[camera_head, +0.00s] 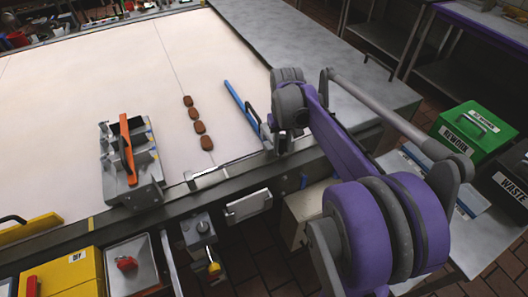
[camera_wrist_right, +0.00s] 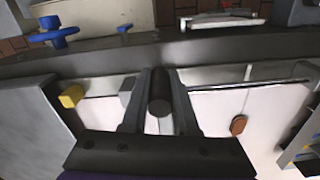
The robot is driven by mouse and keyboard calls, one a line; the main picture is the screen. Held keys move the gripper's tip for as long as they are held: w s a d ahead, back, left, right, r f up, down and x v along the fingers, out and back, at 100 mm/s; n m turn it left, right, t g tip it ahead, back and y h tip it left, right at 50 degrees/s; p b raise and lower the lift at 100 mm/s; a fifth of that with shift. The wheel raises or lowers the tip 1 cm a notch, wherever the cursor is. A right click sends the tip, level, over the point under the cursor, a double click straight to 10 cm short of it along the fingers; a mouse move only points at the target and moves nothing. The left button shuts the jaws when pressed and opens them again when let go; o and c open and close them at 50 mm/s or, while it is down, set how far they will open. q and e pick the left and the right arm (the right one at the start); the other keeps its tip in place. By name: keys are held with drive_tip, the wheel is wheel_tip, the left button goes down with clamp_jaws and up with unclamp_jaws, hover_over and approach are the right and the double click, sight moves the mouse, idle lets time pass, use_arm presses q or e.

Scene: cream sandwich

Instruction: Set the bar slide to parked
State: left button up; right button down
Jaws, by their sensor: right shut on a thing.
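In the head view a blue bar (camera_head: 241,103) lies slantwise over the cream belt, with its near end beside my right gripper. My right gripper (camera_head: 282,143) is low at the belt's front edge, partly hidden by its own wrist and arm. In the right wrist view its two fingers (camera_wrist_right: 160,85) are shut on a dark round handle (camera_wrist_right: 159,95), which looks like the bar slide's knob. The slide's track and any parked mark cannot be made out. My left gripper is not in view.
Several brown biscuits (camera_head: 199,127) lie in a row on the belt (camera_head: 90,85), left of the blue bar. A metal unit with an orange handle (camera_head: 127,150) stands farther left. Green (camera_head: 474,130) and black (camera_head: 514,178) bins are at the right. The belt's middle is mostly clear.

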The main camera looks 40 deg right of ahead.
drive_tip(key=shift+s+d, duration=0.15)
drive_tip(key=shift+d, duration=0.5)
drive_tip(key=c, duration=0.7)
unclamp_jaws()
drive_tip(key=shift+d, duration=0.2)
drive_tip(key=shift+a, duration=0.1)
wheel_tip(320, 180, up, 11)
drive_tip(key=shift+f, duration=0.1)
